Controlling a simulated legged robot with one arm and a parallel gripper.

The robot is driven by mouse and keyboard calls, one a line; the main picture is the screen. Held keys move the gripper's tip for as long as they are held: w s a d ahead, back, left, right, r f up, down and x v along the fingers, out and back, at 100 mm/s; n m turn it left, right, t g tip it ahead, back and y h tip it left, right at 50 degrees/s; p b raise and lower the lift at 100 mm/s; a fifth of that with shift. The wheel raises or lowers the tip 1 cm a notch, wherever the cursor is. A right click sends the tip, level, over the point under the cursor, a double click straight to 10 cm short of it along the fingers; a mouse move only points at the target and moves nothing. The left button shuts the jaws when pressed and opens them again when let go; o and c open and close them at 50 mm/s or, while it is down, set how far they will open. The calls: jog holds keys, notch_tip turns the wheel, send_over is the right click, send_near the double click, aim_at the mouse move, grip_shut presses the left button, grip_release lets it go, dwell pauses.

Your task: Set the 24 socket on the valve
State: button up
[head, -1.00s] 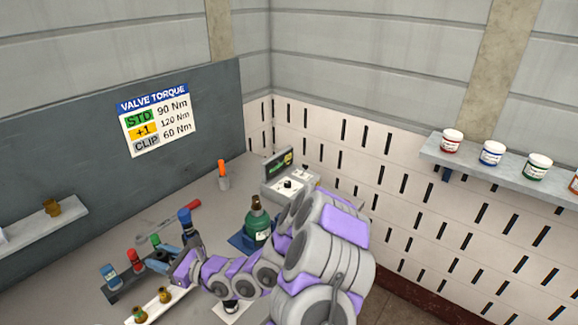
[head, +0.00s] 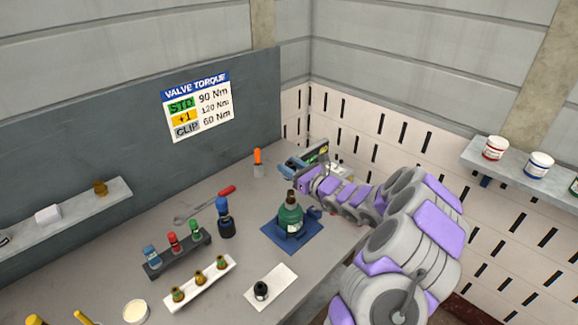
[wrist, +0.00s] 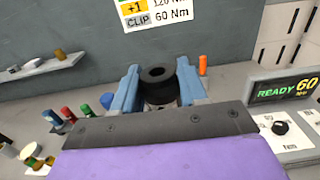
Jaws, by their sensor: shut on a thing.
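My gripper (head: 303,160) has blue jaws and stands beyond the green bottle, in front of the tester. In the wrist view the jaws (wrist: 157,92) are shut on a dark, hollow, socket-like cylinder (wrist: 157,73). No size mark is readable on it, and the head view does not show it clearly. The gripper is apart from this top. A rack (head: 181,258) holds blue, red and green capped pieces.
A white strip (head: 208,288) bears brass fittings. A white card (head: 280,280) bears a black piece (head: 261,290).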

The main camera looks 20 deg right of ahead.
jog(key=b, duration=0.2)
send_over(291, 191)
notch_tip(291, 191, down, 4)
jog(key=shift+d+f, duration=0.1)
jog(key=shift+f, duration=0.15)
jog(key=shift+a+f, duration=0.2)
jog(key=shift+f, duration=0.4)
jog(key=shift+d, duration=0.25)
jog(key=shift+s+a, duration=0.1)
jog(key=shift+a, duration=0.1)
jog(key=shift+d, duration=0.1)
jog(key=shift+f+b, duration=0.75)
jog(key=shift+f, duration=1.5)
jog(key=o, duration=1.2)
